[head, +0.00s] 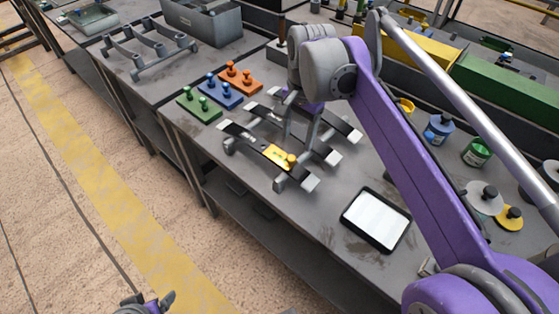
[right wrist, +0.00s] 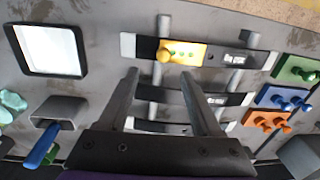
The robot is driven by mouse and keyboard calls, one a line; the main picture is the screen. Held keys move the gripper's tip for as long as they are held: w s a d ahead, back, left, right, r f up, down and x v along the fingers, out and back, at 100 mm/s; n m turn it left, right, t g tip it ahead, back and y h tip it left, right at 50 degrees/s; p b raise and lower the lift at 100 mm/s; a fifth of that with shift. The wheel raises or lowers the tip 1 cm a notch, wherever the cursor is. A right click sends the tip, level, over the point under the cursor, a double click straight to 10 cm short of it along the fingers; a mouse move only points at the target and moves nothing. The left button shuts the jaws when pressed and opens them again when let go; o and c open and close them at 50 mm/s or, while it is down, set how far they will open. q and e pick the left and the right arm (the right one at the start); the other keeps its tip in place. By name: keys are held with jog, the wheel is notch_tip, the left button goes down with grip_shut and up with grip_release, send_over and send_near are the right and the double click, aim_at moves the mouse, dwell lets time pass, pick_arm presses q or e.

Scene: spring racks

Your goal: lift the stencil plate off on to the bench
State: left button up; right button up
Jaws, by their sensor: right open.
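The yellow stencil plate (head: 277,155) with its knob lies across the nearest dark leaf spring (head: 242,133) on the rack. In the right wrist view the plate (right wrist: 188,56) lies beyond my fingertips, with white marking on the spring to its right. My right gripper (head: 301,124) hangs over the rack, behind the plate in the head view. In the right wrist view its two fingers (right wrist: 158,76) are apart with nothing between them, short of the plate. My left gripper (head: 148,304) shows only partly at the bottom edge, over the floor; its jaw state is unclear.
Green (head: 199,106), blue (head: 225,92) and orange (head: 240,78) plates with knobs lie left of the rack. A white-screened tablet (head: 376,219) lies to the right. Pots and knobbed discs stand further right. Bare bench shows between rack and tablet.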

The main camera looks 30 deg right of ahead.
aim_at(292, 158)
notch_tip(292, 158, down, 3)
jog(key=shift+w+r, duration=0.1)
jog(key=f, duration=0.5)
jog(key=shift+w+a+f+b, duration=0.1)
jog(key=shift+w+a+b, duration=0.25)
jog(key=shift+b, duration=0.05)
grip_shut()
